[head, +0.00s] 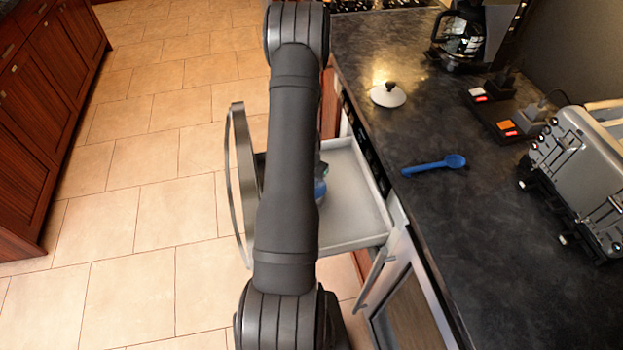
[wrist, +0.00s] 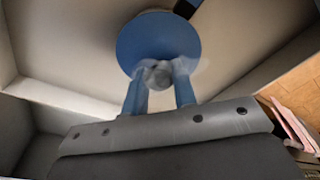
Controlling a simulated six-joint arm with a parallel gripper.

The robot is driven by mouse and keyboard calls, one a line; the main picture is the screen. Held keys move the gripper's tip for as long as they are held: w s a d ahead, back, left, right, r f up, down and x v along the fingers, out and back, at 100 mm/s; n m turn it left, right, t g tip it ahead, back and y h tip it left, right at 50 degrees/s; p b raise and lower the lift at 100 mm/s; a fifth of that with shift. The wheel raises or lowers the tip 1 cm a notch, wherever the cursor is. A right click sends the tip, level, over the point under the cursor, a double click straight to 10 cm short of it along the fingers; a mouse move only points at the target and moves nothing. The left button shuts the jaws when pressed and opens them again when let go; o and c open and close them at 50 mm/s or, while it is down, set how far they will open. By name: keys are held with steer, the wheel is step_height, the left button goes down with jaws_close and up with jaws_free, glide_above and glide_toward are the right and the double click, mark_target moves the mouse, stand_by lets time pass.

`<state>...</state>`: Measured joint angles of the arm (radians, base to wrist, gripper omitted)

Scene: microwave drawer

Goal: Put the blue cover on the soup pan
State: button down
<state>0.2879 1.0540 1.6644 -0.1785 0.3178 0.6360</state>
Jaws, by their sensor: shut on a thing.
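In the wrist view, the blue cover (wrist: 152,40) is a round disc with a pale, blurred knob at its near edge. My gripper (wrist: 159,76) has its two blue fingers shut on that knob. The cover is over the pale inside of the open drawer (head: 355,215); I cannot tell whether it touches the bottom. In the head view my arm hides most of the drawer's left part, and only a small bit of blue shows beside the arm. I cannot make out the soup pan in either view.
A white lid with a dark knob (head: 388,95) and a blue spoon (head: 433,165) lie on the dark counter (head: 420,120). A toaster (head: 580,170) and a coffee maker (head: 462,38) stand at its right. The drawer front (head: 238,180) juts over the tiled floor.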

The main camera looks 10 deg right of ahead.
steer(key=shift+f, duration=0.35)
stand_by(0.9)
steer(key=c, duration=0.6)
jaws_free()
steer(key=shift+r, duration=3.5)
steer(key=shift+f, duration=0.1)
steer(key=shift+f, duration=3.2)
